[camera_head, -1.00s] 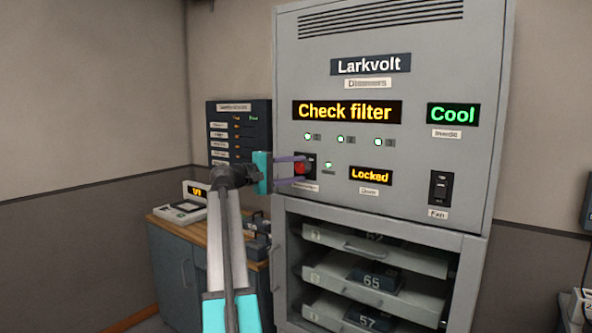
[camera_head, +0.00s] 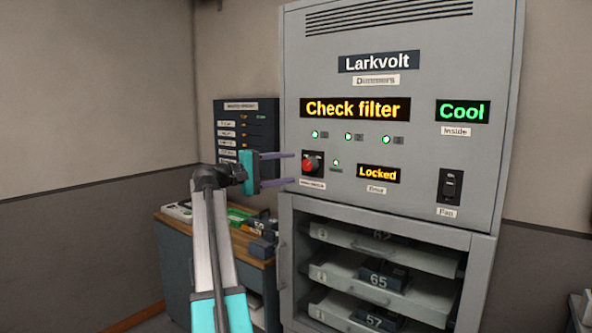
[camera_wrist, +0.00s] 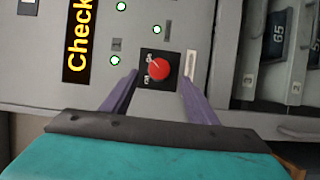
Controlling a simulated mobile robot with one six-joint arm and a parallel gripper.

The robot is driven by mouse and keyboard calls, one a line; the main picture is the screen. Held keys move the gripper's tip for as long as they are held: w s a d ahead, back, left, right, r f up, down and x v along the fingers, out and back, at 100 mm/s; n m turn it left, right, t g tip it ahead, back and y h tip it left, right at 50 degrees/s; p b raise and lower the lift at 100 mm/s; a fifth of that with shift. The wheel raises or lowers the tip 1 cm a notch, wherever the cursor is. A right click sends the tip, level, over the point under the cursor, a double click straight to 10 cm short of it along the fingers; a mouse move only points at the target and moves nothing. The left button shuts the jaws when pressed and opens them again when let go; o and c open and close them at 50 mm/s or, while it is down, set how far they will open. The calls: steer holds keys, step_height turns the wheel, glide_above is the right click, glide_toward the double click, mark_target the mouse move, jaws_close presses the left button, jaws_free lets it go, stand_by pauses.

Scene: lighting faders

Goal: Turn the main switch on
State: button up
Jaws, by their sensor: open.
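The red rotary switch (camera_head: 312,164) sits on a black plate at the lower left of the grey dimmer cabinet's panel (camera_head: 410,60). In the wrist view the red knob (camera_wrist: 160,68) shows ahead of my fingertips, with small markings on the plate beside it. My gripper (camera_head: 292,168) is open, its two purple fingers pointing at the panel. In the head view the fingertips are just left of the switch. In the wrist view my gripper (camera_wrist: 158,85) has one finger on each side of the switch; nothing is between them. I cannot tell whether the fingertips touch the panel.
A green lamp (camera_head: 336,163) and a "Locked" display (camera_head: 378,174) are right of the switch. A black Fan rocker (camera_head: 451,187) is farther right. Open shelves with numbered modules (camera_head: 378,279) lie below. A wooden-topped bench (camera_head: 172,219) stands at left.

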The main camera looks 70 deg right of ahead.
steer(key=v, duration=0.7)
steer(key=shift+b, duration=0.3)
